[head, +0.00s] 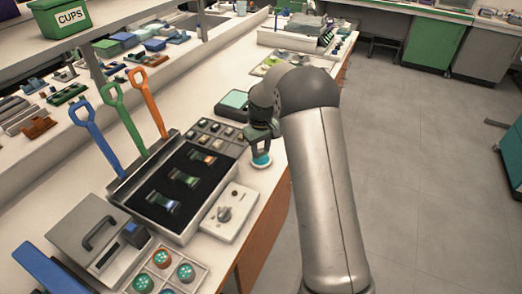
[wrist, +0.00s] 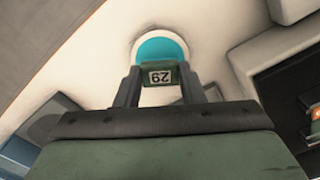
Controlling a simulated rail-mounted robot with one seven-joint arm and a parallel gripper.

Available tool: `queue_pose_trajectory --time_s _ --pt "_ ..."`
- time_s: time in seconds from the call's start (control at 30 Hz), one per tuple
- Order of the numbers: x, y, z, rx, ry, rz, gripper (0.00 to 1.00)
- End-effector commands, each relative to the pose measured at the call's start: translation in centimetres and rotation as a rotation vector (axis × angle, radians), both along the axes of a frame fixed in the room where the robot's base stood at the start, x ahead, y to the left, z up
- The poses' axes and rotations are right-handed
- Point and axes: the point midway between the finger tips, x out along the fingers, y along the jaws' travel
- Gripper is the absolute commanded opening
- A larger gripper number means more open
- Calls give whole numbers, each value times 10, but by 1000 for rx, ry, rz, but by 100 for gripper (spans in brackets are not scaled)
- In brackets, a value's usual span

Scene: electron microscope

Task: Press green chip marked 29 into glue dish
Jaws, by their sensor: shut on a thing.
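The green chip marked 29 (wrist: 160,76) is in my gripper (wrist: 160,84). The gripper is shut on it, with one finger on each side, and the label appears upside down in the wrist view. The glue dish (wrist: 160,42), a white round dish with teal inside, lies just beyond the chip in the wrist view. In the head view the dish (head: 262,161) sits near the bench's front edge, right under my gripper (head: 259,146). The chip overlaps the teal in the wrist view; I cannot tell whether it touches. My fingers hide the chip in the head view.
A black tray (head: 154,199) with several colored chips lies left of the dish. A compartment tray (head: 219,135) and a teal-topped box (head: 232,104) stand behind it. A white knob box (head: 240,208) is in front. Three colored handles (head: 124,112) stand upright at left.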

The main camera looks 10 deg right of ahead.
Motion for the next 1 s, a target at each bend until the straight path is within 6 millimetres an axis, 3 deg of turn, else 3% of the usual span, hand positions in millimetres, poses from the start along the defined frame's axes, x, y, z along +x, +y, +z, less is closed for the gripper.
queue_pose_trajectory --time_s 0.03,0.5,1.0 --pt "0 0 10 0 -2 0 13" --pt "0 0 55 -1 -1 0 13" --pt "0 0 56 0 0 0 13"
